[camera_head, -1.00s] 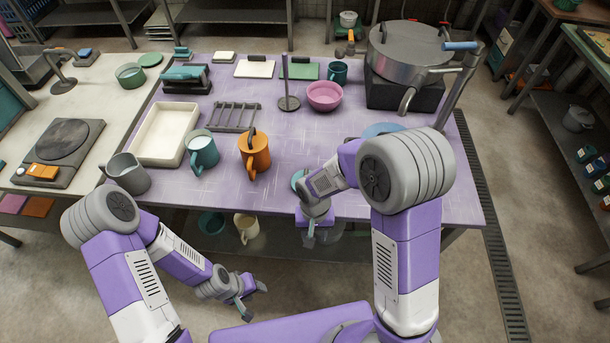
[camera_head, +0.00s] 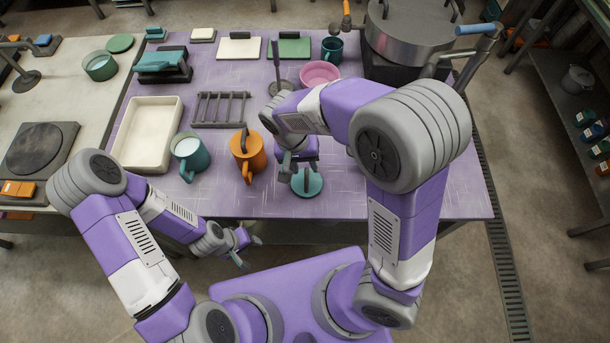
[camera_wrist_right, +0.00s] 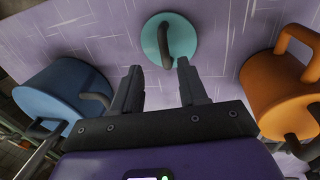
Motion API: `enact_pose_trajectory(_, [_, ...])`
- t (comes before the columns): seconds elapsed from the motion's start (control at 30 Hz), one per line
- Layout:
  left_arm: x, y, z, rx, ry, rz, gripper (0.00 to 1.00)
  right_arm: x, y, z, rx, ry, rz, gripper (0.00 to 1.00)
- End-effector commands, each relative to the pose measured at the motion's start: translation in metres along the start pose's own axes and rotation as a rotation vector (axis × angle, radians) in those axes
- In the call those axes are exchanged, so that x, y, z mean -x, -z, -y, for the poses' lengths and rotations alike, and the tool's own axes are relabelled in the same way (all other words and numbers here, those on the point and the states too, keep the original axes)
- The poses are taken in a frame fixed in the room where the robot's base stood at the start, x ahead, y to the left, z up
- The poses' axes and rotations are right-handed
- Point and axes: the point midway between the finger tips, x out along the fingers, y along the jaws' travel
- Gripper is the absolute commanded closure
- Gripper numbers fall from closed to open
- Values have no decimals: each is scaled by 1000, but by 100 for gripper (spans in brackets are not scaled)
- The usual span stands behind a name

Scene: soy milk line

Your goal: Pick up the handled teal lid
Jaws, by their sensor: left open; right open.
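The round teal lid (camera_head: 307,184) lies flat on the purple table near its front edge, with a dark arched handle on top. It also shows at the top of the right wrist view (camera_wrist_right: 168,40). My right gripper (camera_head: 297,165) is open and empty above the table, just behind the lid in the head view. In the right wrist view its two fingers (camera_wrist_right: 159,66) are apart, and the lid shows beyond their tips, not between them. My left gripper (camera_head: 245,252) is open and empty, low in front of the table.
An orange handled pot (camera_head: 247,152) stands left of the lid. A blue pot (camera_wrist_right: 62,97) stands on the lid's other side in the right wrist view. A teal mug (camera_head: 192,153), cream tray (camera_head: 118,140) and pink bowl (camera_head: 320,73) are also on the table.

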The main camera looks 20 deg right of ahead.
Motion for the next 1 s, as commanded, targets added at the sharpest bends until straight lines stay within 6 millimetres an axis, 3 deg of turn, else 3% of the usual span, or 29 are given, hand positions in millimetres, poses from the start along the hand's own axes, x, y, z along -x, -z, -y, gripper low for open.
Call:
enact_pose_trajectory(0.3, [-14,1,6,0,0,0,57,-47,-1,7,-2,-3,3,57])
enact_pose_trajectory(0.63, [-15,1,6,0,0,0,57,-53,-1,7,-1,0,0,57])
enact_pose_trajectory(0.9, [-15,1,6,0,0,0,57,-52,-1,7,0,1,0,97])
enact_pose_trajectory(1.0, [-15,1,6,0,0,0,57,-52,-1,7,0,1,0,100])
